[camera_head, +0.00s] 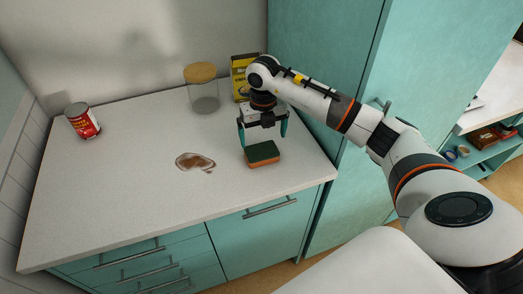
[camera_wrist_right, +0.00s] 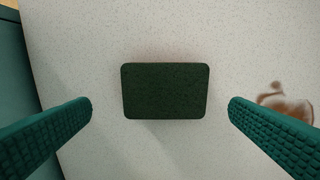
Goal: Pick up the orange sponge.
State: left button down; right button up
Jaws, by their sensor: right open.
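The orange sponge (camera_head: 262,154) lies flat on the white countertop near its right end, with a dark green scouring layer on top and orange sides. My right gripper (camera_head: 263,140) is above the sponge, open, with its teal fingers apart. In the right wrist view the sponge (camera_wrist_right: 165,91) shows from above as a dark green rectangle between the two fingers (camera_wrist_right: 160,112), touching neither. My left gripper is not in view.
A brown stain (camera_head: 195,161) marks the countertop (camera_head: 120,190) left of the sponge. A glass jar with a wooden lid (camera_head: 203,90) and a yellow box (camera_head: 240,75) stand at the back. A tall teal cabinet (camera_head: 315,65) borders the right.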

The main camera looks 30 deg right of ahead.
aim_at(261, 149)
jog(key=shift+w+f, duration=0.15)
jog(key=shift+f, duration=0.25)
jog(key=f, duration=0.1)
jog(key=f+p, duration=0.2)
jog(key=f, duration=0.1)
jog(key=shift+w+a, duration=0.1)
jog(key=shift+a, duration=0.15)
jog(key=shift+f, duration=0.5)
jog(key=shift+c, duration=0.2)
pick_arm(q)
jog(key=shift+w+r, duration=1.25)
pick_arm(e)
jog(key=c, duration=0.8)
